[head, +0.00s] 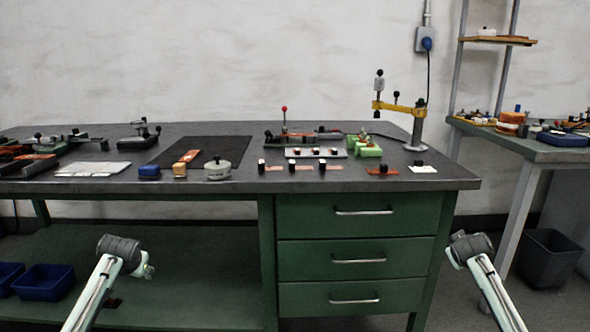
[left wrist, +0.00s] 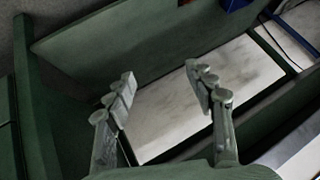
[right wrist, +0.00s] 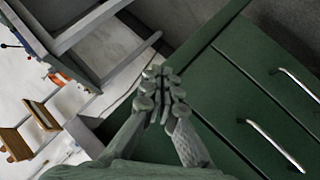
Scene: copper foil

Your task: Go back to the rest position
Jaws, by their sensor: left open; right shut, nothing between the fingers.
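In the head view my left arm comes in at the lower left, in front of the open lower shelf of the workbench (head: 205,186). My left gripper is small and dark there; in the left wrist view the left gripper (left wrist: 165,92) has its fingers wide apart with nothing between them. My right arm comes in at the lower right, beside the green drawer cabinet (head: 290,250). In the right wrist view the right gripper (right wrist: 165,100) has its fingertips together and holds nothing. Both grippers are below the bench top and apart from the objects on it.
On the bench top are a dark mat (head: 215,150), a blue block (head: 149,172), a round grey-green tin (head: 217,170) and a yellow-armed stand (head: 415,125). Blue bins (head: 45,282) sit on the lower shelf. A side table (head: 545,150) and dark waste bin (head: 550,260) stand right.

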